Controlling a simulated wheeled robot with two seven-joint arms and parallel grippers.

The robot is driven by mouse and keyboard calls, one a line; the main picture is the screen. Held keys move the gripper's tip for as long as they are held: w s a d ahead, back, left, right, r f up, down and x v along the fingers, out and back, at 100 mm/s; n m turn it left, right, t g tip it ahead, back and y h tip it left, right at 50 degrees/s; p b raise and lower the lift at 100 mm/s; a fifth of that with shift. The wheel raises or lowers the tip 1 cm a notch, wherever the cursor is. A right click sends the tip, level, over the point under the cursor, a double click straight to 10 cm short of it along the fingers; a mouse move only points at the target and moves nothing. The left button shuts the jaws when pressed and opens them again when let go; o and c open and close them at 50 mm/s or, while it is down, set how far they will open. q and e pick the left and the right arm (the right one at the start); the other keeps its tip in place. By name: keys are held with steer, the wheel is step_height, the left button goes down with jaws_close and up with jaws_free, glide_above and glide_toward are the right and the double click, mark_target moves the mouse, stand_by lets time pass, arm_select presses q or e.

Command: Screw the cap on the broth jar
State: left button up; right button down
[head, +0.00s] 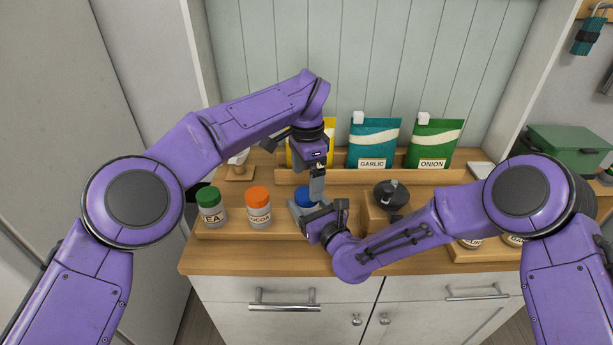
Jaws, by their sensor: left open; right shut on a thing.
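A blue cap (304,197) shows between my two grippers, in line with the other jars. The jar under it is mostly hidden by my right gripper, so no label can be read and I cannot tell how the cap sits on it. My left gripper (315,194) points down from above at the cap's right side, with its fingers open. My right gripper (303,213) reaches in low from the right and is shut on the jar below the cap.
A jar with a green lid marked TEA (211,205) and an orange-lidded jar (258,206) stand to the left. Garlic (373,144) and onion (433,145) pouches stand in a wooden rack behind. A dark knobbed object (391,195) sits close on the right.

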arm_select(q)
step_height(320, 180, up, 8)
steer(key=shift+f, duration=0.25)
arm_select(e)
steer(key=shift+f, duration=0.15)
steer(key=shift+c, duration=1.7)
jaws_free()
steer(key=shift+o, duration=1.3)
arm_select(q)
step_height(320, 180, down, 3)
steer(key=b, duration=0.3)
steer(key=shift+f, duration=0.15)
arm_select(e)
steer(key=v, duration=0.9)
steer(key=shift+s+d, duration=0.25)
steer(key=shift+s, duration=0.05)
steer(key=shift+s+d, duration=0.1)
steer(key=shift+s, duration=0.25)
